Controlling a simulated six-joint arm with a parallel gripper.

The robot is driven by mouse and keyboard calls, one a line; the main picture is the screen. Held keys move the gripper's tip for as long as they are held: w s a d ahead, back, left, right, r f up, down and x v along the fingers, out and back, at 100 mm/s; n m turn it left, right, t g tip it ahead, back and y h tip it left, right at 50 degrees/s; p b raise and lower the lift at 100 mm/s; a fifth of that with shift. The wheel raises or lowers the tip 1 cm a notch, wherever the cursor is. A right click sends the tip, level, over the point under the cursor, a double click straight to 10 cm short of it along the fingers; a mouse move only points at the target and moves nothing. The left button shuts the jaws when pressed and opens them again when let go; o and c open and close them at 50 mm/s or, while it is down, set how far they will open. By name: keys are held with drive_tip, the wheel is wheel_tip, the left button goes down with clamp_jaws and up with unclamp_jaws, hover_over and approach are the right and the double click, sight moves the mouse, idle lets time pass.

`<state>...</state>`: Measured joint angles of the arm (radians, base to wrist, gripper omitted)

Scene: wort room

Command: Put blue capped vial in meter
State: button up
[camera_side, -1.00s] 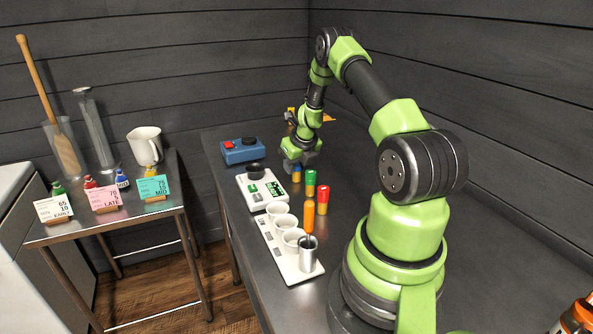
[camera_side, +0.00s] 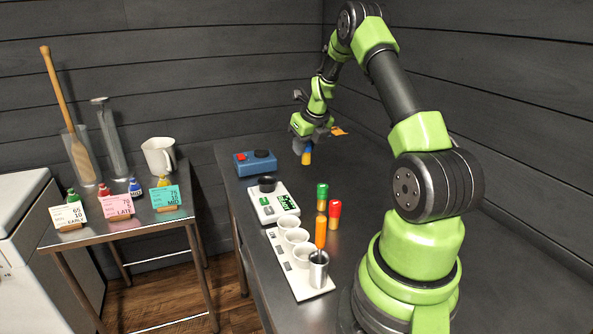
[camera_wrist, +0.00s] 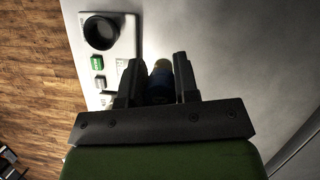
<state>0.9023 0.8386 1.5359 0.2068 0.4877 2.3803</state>
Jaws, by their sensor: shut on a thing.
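My gripper (camera_side: 306,143) is shut on the blue capped vial (camera_side: 307,157). The vial hangs upright below the fingers, its blue cap gripped and a yellow end showing below, above the dark bench. In the wrist view the vial (camera_wrist: 160,82) sits between the two dark fingers (camera_wrist: 158,88). In the wrist view the black well (camera_wrist: 101,32) is up and left of the fingers.
A green capped vial (camera_side: 322,196) and a red capped vial (camera_side: 334,213) stand right of the meter. A blue box (camera_side: 254,164) stands behind the meter.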

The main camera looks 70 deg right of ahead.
drive_tip(key=w+a+r+n+y, duration=0.3)
drive_tip(key=w+a+r+n, duration=0.15)
drive_tip(key=w+n, duration=0.35)
hover_over(260, 180)
drive_tip(key=s, duration=0.1)
drive_tip(key=shift+t, duration=0.3)
wheel_tip(260, 180, down, 6)
drive_tip(key=shift+s+f, duration=0.15)
drive_tip(key=shift+f, duration=2.1)
drive_tip(key=shift+f, duration=0.3)
drive_tip(key=o, duration=0.9)
drive_tip(key=shift+f, duration=0.1)
